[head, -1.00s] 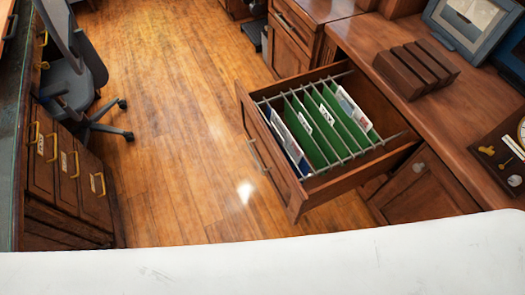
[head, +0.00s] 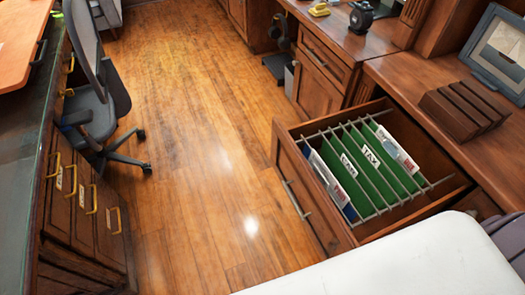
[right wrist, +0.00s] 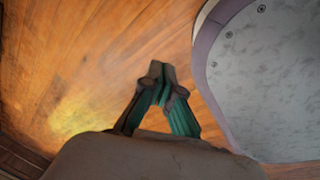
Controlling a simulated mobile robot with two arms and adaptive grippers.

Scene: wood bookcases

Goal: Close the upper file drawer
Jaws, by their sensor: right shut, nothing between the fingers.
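The open file drawer (head: 318,210) sticks out from the wooden desk cabinet at the right of the head view. Its front has a metal bar handle (head: 296,200). Green hanging files (head: 370,165) with white labels hang on metal rails inside it. My right gripper (right wrist: 158,72) shows in the right wrist view, shut and empty, above the wood floor. It is apart from any drawer there. Neither gripper shows in the head view, and my left gripper is not in view. My white body covers the lower right corner and hides part of the drawer's near side.
A grey office chair (head: 95,110) stands at the left, beside a cabinet with yellow handles (head: 88,205). The wood floor (head: 200,150) between the two sides is clear.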

